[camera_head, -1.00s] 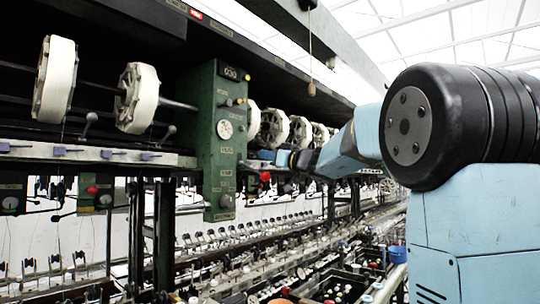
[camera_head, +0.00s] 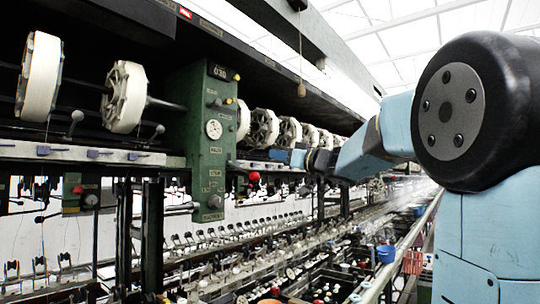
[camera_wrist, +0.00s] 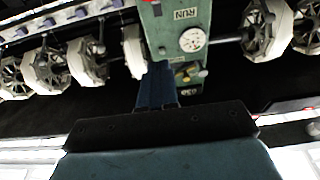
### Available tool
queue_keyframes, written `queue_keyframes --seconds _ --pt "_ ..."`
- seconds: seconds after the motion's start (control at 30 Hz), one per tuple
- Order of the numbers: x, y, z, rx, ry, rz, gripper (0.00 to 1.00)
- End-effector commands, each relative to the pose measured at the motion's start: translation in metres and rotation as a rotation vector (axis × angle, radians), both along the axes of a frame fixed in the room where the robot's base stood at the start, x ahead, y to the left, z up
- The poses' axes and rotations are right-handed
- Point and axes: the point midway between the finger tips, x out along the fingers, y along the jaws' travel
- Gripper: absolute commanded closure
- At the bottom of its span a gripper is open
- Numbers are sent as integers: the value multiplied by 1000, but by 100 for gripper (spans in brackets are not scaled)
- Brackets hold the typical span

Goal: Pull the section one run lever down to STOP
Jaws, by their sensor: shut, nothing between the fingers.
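A green control panel (camera_head: 207,140) with a round white gauge hangs on the machine frame in the head view. A red ball knob (camera_head: 254,177) shows just right of its edge; I cannot tell for sure that it is the section one run lever. My gripper (camera_head: 272,155), with blue fingers, is shut and empty, a little above and right of that knob, apart from it in the picture. In the wrist view, my shut fingers (camera_wrist: 157,78) overlap the panel (camera_wrist: 208,18), near its RUN label and gauge. Only a bit of red shows at the top edge there.
White reels (camera_head: 124,97) line the machine on both sides of the panel. A smaller panel with another red knob (camera_head: 78,190) sits lower left. A ledge (camera_head: 70,152) with blue clips runs left of the green panel. Basins and a blue bucket (camera_head: 386,253) lie below right.

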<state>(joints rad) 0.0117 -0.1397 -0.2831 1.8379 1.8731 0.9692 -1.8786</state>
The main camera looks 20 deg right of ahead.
Motion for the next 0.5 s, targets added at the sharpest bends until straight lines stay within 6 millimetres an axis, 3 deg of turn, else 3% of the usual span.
queue_keyframes --seconds 0.3,0.5 --pt "-41 -30 -10 1 -1 -1 100" --pt "-56 -41 -14 0 1 -1 100"
